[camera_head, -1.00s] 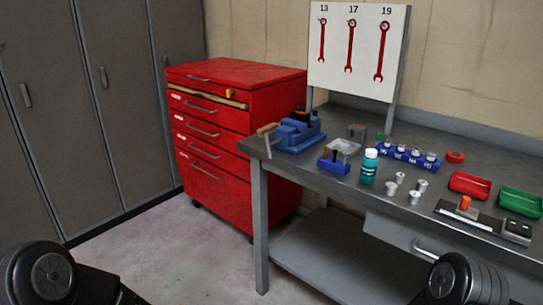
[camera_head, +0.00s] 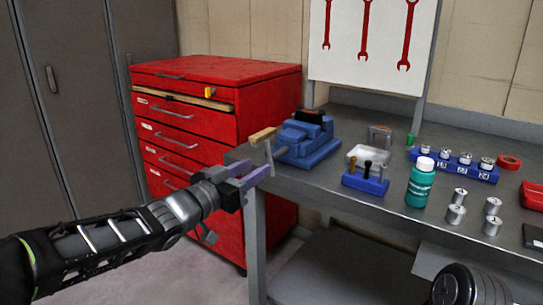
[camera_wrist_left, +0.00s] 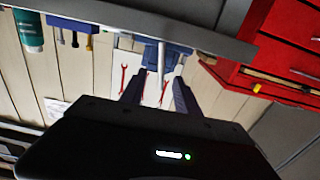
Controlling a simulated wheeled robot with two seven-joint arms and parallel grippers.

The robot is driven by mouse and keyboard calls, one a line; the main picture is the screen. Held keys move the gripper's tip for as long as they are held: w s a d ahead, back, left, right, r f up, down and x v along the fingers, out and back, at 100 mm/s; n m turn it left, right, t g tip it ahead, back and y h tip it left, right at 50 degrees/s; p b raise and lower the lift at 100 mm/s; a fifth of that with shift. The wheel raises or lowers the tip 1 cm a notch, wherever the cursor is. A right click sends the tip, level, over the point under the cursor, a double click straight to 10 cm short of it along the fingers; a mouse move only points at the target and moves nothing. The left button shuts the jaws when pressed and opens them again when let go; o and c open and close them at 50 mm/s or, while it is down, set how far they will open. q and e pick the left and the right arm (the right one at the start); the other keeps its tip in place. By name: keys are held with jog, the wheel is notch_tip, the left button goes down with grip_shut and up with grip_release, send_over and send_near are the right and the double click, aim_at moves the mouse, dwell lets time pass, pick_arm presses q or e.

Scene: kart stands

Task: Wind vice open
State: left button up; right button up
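The blue vice (camera_head: 307,140) stands at the left end of the workbench. Its crank has a grey metal arm (camera_head: 269,158) and a wooden handle (camera_head: 262,136) sticking out past the bench's left edge. My left gripper (camera_head: 256,173) is open, its two purple-grey fingers apart just below and left of the crank. In the left wrist view, the open fingers (camera_wrist_left: 156,76) point towards the vice (camera_wrist_left: 175,50), and the crank arm (camera_wrist_left: 161,60) shows near the gap between their tips. I cannot tell whether they touch it.
The workbench (camera_head: 330,190) holds a blue tool holder (camera_head: 365,181), a green bottle (camera_head: 420,184) and several metal cylinders right of the vice. A red drawer cabinet (camera_head: 205,125) stands behind and left of my left gripper. Wrenches hang on a white board (camera_head: 385,40).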

aim_at(272, 154)
pick_arm(q)
jog(key=shift+x, duration=0.75)
jog(key=b+x, duration=0.1)
jog(key=x, duration=0.5)
jog(key=shift+w+d+f, duration=0.1)
jog(key=shift+w+f, duration=0.05)
jog(key=shift+w, duration=0.05)
jog(key=shift+c, duration=0.6)
grip_shut()
